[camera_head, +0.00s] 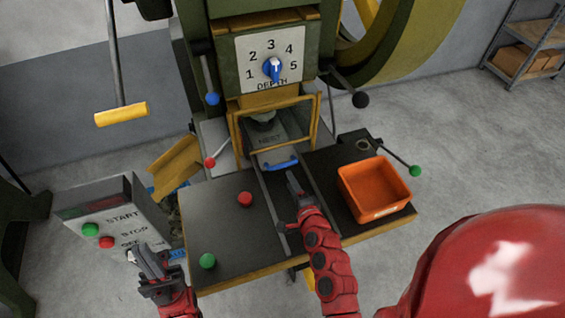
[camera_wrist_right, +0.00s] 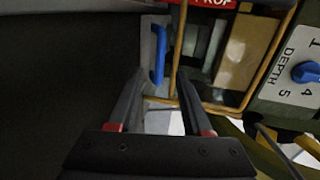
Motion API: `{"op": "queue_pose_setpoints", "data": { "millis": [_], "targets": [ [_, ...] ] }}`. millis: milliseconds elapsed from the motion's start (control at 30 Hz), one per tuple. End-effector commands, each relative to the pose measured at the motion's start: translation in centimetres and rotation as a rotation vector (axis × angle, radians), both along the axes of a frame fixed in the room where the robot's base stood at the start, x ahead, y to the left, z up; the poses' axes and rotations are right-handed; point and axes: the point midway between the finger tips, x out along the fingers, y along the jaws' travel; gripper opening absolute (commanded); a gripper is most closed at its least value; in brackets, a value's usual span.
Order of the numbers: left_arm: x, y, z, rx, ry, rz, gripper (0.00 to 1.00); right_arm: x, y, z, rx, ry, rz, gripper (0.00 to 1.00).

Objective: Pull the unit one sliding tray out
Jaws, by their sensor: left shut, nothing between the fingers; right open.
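The sliding tray (camera_head: 270,146) is a grey plate marked NEST inside the yellow-framed opening of the press. Its blue handle (camera_head: 282,163) faces me at the tray's front edge. In the right wrist view the blue handle (camera_wrist_right: 159,55) is beyond my fingertips, roughly in line with the gap between them. My right gripper (camera_head: 292,178) is open and empty, just in front of the handle and apart from it. My left gripper (camera_head: 143,260) is shut and empty beside the START/STOP box, far from the tray.
An orange bin (camera_head: 373,188) stands on the table right of the tray. The yellow guard frame (camera_head: 233,133) surrounds the opening. A red-knobbed lever (camera_head: 211,162) is at left, a green-knobbed one (camera_head: 414,171) at right. Red (camera_head: 245,199) and green (camera_head: 208,261) buttons sit on the table's left.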

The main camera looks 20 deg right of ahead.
Motion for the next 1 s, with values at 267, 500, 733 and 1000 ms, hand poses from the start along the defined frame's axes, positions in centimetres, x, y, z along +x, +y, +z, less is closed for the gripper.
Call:
{"op": "queue_pose_setpoints", "data": {
  "millis": [267, 500, 733, 1000],
  "targets": [
    [0.0, 0.0, 1.0, 0.000, 0.000, 0.000, 0.00, 5.3, 0.3, -1.0, -0.001, 0.000, 0.001, 0.50],
    [0.0, 0.0, 1.1, 0.000, 0.000, 0.000, 0.00, 8.1, 0.4, -1.7, -0.002, 0.000, 0.002, 0.50],
    [0.0, 0.0, 1.1, 0.000, 0.000, 0.000, 0.00, 9.0, 0.3, -2.0, 0.000, 0.000, -0.002, 0.50],
    [0.0, 0.0, 1.1, 0.000, 0.000, 0.000, 0.00, 9.0, 0.3, -2.0, 0.000, 0.000, -0.002, 0.41]
  ]
}}
